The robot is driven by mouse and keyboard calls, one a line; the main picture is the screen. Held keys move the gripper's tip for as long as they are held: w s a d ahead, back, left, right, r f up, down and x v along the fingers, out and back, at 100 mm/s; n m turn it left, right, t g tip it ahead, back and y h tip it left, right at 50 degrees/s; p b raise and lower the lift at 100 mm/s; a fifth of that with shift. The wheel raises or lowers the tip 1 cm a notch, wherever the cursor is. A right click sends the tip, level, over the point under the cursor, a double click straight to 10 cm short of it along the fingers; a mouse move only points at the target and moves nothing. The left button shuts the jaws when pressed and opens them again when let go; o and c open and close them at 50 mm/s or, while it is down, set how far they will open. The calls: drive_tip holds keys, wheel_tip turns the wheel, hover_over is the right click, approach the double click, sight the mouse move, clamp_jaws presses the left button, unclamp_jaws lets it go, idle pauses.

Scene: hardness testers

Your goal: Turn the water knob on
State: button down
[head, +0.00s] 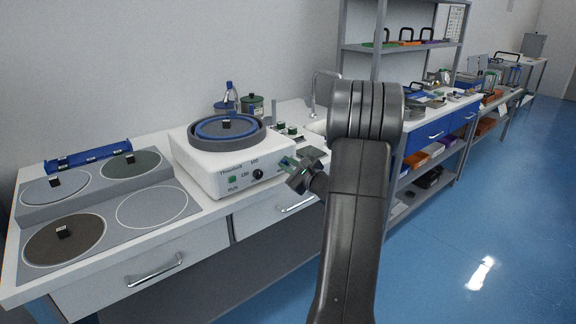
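A white polishing machine (213,168) with a round dark bowl and blue-rimmed disc (229,127) stands on the bench. Its front panel has a round black knob (258,174) and a green switch (232,180). The lettering is too small to read surely, so I cannot tell which control is the water knob. My gripper (288,163) is just right of the panel, pointing left toward the machine. It appears apart from the black knob. The finger gap is too small to judge. A thin curved tap (316,92) rises behind my arm, which partly hides the sink area.
Several round discs lie on the grey plate (110,203) at left, beside a blue rack (88,156). Bottles (252,104) stand behind the machine. Drawer handles (154,270) stick out below the bench top. Shelves (400,46) stand at the back. The blue floor at right is clear.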

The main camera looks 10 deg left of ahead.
drive_tip(key=shift+f+n+b, duration=0.2)
drive_tip(key=shift+n+b, duration=0.1)
drive_tip(key=shift+b, duration=0.45)
drive_tip(key=n+b, duration=0.5)
drive_tip(key=b, duration=0.4)
drive_tip(key=n+b, duration=0.5)
drive_tip(key=b, duration=0.4)
drive_tip(key=shift+s+a+f, duration=0.1)
drive_tip(key=shift+f, duration=0.1)
drive_tip(key=c, duration=1.5)
unclamp_jaws()
drive_tip(key=shift+r, duration=0.1)
drive_tip(key=shift+o, duration=0.2)
